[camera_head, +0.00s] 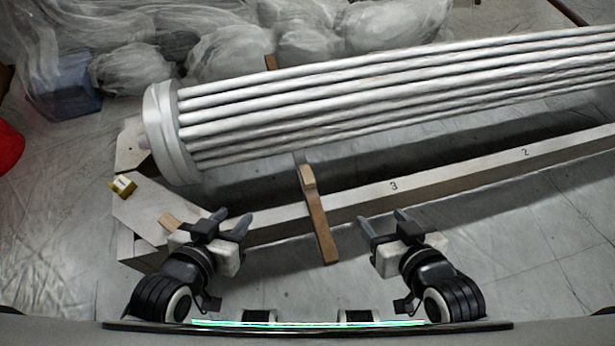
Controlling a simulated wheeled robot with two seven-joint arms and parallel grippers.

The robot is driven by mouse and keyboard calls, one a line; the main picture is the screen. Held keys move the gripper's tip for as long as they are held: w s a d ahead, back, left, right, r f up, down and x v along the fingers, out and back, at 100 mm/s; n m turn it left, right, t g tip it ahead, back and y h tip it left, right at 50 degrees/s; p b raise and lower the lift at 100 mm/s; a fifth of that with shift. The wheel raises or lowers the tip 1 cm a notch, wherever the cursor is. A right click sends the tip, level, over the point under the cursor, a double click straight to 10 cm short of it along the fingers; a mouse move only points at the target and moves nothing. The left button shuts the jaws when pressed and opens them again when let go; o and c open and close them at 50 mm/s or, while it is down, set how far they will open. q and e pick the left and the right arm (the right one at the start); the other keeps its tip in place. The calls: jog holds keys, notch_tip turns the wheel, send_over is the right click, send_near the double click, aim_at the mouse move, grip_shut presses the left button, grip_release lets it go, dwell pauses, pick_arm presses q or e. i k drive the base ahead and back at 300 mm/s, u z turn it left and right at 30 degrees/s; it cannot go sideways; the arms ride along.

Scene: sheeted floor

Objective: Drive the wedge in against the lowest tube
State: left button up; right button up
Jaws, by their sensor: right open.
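A bundle of long pale tubes (330,106) runs from a round end plate (163,131) at left toward the upper right. A small light wooden block, apparently the wedge (307,177), sits on a brown wooden strip (320,222) just below the lowest tube. It looks apart from the tube, though contact is hard to judge. My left gripper (231,219) is open and empty, left of the strip and near the frame's corner. My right gripper (384,222) is open and empty, right of the strip and below the beam.
A pale beam (450,176) marked 3 and 2 runs under the strip. A yellow labelled block (123,186) and a small wooden piece (170,221) lie on the frame's left end. Plastic-wrapped bundles (240,50) fill the back. The floor at lower right is clear.

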aim_at(309, 179)
jog(key=k, duration=0.6)
jog(key=u, duration=1.25)
jog(key=i, duration=1.3)
jog(key=z, duration=3.1)
